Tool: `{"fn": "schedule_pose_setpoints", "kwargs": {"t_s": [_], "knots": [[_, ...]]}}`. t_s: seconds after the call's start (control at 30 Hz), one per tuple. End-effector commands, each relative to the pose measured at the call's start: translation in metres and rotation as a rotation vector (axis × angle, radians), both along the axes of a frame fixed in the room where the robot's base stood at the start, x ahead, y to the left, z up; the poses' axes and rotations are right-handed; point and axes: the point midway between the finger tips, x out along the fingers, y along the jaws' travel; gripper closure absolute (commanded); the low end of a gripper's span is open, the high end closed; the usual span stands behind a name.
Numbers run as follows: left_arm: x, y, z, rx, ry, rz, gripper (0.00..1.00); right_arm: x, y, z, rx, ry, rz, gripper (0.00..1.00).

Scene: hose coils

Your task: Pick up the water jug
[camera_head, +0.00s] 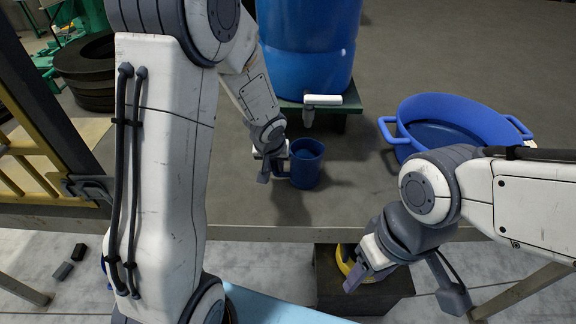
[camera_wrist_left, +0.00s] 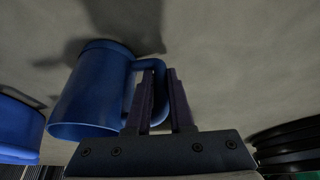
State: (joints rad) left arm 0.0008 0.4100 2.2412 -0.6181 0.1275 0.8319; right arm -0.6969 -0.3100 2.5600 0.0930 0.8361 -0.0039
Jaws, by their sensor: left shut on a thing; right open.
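The water jug is a blue mug-shaped vessel (camera_head: 307,165) with a side handle, upright at the table's middle in the head view. It also shows in the left wrist view (camera_wrist_left: 95,92), with its handle toward my fingers. My left gripper (camera_head: 277,171) is at the jug's left side, shut on the handle; its fingers (camera_wrist_left: 164,85) cover part of the handle. The jug's base is on or very close to the table; I cannot tell which. My right gripper (camera_head: 402,286) is open and empty, in front of the table's near edge.
A large blue barrel (camera_head: 307,55) with a white tap (camera_head: 322,100) stands behind the jug on a dark green stand (camera_head: 350,103). A blue two-handled tub (camera_head: 450,115) is at right. Black tires (camera_head: 90,75) are stacked at left. A dark box (camera_head: 340,290) stands below the table edge.

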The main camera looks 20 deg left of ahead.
Motion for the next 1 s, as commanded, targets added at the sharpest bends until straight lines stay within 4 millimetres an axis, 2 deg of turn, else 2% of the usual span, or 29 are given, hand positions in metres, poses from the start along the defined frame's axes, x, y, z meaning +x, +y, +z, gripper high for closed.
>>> {"fn": "schedule_pose_setpoints", "kwargs": {"t_s": [0.23,0.4,0.43,0.47,0.6,1.0], "knots": [[0.001,0.000,0.017,-0.001,-0.005,0.002,1.00,0.000,0.000,0.012,0.000,0.000,0.001,0.45],[0.002,0.000,0.047,-0.001,-0.007,0.002,1.00,0.000,0.000,0.029,0.000,0.000,0.004,0.45],[0.001,-0.003,0.049,-0.001,-0.008,-0.001,1.00,0.000,0.000,0.026,0.001,-0.001,0.004,0.45],[-0.001,-0.011,0.045,-0.001,-0.011,-0.005,1.00,0.000,0.000,0.015,0.001,-0.001,0.004,0.45],[-0.012,-0.037,0.060,-0.001,-0.011,-0.007,1.00,0.000,0.000,0.000,-0.001,0.001,0.001,0.45],[-0.036,-0.094,0.099,-0.003,-0.008,-0.005,1.00,0.000,0.000,-0.025,0.000,0.000,-0.004,0.45]]}}
